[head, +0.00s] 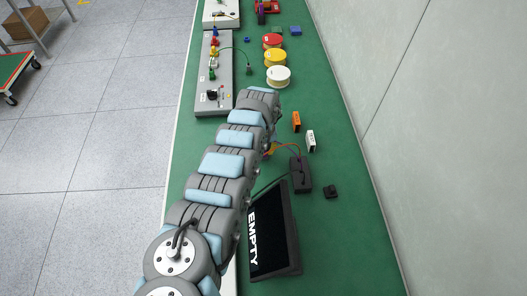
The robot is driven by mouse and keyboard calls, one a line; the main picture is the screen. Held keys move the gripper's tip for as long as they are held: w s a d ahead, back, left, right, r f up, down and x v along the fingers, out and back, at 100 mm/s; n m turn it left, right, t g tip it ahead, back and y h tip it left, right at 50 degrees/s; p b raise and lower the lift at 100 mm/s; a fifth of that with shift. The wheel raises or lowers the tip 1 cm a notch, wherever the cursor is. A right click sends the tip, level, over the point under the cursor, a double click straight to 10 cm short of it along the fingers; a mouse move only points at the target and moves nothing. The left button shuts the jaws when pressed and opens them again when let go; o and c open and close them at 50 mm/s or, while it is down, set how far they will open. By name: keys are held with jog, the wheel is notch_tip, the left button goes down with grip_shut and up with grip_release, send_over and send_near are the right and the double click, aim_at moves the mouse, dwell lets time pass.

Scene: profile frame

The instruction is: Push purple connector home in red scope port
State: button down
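I cannot make out a purple connector or a red scope port for certain. A screen (268,232) reading "EMPTY" lies on the green bench, right of my arm, with a dark cable at its upper edge. Small coloured parts (269,150) with thin wires show at my arm's right edge, partly hidden by it. A grey board (225,62) with a column of coloured connectors stands at the back left; a dark green cable runs from it to a small plug (249,69). My arm reaches up the bench; its gripper is not visible.
A black box (301,174), a small black block (330,191), a white block (311,141) and an orange block (297,121) stand to the right. White (278,76), yellow (277,57) and red (273,41) spools are farther back. The bench's right strip is mostly clear beside the wall.

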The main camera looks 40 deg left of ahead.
jog(key=shift+r+p, duration=3.45)
jog(key=shift+p, duration=0.6)
jog(key=shift+s, duration=0.1)
jog(key=shift+s+d+r+p, duration=0.15)
jog(key=shift+s+p, duration=1.2)
jog(key=shift+p, duration=1.6)
jog(key=shift+s+d+f+p, duration=0.15)
jog(key=shift+s+p, duration=1.2)
jog(key=shift+p, duration=1.6)
jog(key=shift+s, duration=0.15)
jog(key=s+d+p, duration=0.1)
jog(key=s+p, duration=0.7)
jog(key=p, duration=0.1)
jog(key=shift+s+f, duration=0.25)
jog(key=shift+s, duration=0.1)
